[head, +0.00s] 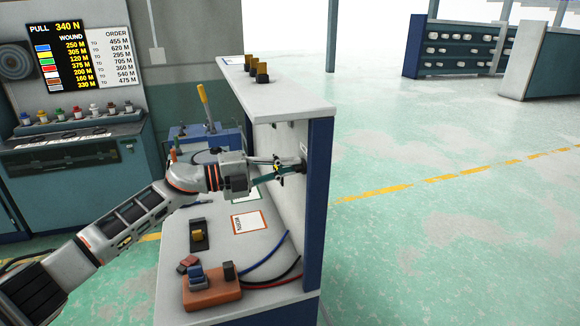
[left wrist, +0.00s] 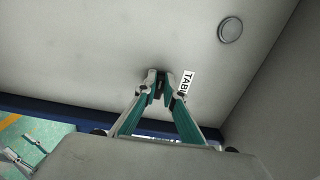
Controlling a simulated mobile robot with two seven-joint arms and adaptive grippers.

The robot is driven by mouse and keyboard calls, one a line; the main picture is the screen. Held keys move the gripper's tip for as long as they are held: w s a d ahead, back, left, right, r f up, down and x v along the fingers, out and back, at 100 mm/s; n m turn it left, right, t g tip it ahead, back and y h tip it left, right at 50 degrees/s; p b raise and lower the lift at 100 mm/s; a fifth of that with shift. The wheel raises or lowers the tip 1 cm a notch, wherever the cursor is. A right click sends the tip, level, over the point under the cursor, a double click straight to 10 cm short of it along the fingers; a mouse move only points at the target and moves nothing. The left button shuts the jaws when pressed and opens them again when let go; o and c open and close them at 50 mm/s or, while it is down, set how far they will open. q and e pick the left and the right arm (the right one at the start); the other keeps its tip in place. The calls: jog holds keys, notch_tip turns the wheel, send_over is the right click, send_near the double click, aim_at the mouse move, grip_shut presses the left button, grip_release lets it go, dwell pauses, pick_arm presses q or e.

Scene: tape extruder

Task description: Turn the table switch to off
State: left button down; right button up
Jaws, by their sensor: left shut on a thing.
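The table switch (left wrist: 159,87) is a small dark knob on the pale panel, next to a partly covered label (left wrist: 187,84) reading "TAB". My left gripper (head: 284,167) reaches from the left to the upright panel of the bench in the head view. In the left wrist view, the fingertips of my left gripper (left wrist: 159,78) are closed on the switch from both sides. The fingers hide most of the switch, so its turn position cannot be read. My right gripper is not identifiable in either view.
A shelf (head: 275,98) with several yellow-black blocks juts above my gripper. A blue end post (head: 318,205) stands right of it. Below, the worktop (head: 175,285) holds an orange block (head: 212,290), cables and a red-framed card (head: 249,222). A round button (left wrist: 230,29) is on the panel.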

pick_arm(q)
jog(key=shift+w, duration=0.1)
jog(key=c, duration=2.1)
grip_release()
jog(key=shift+c, duration=0.2)
jog(key=v, duration=1.2)
jog(key=shift+a, duration=0.15)
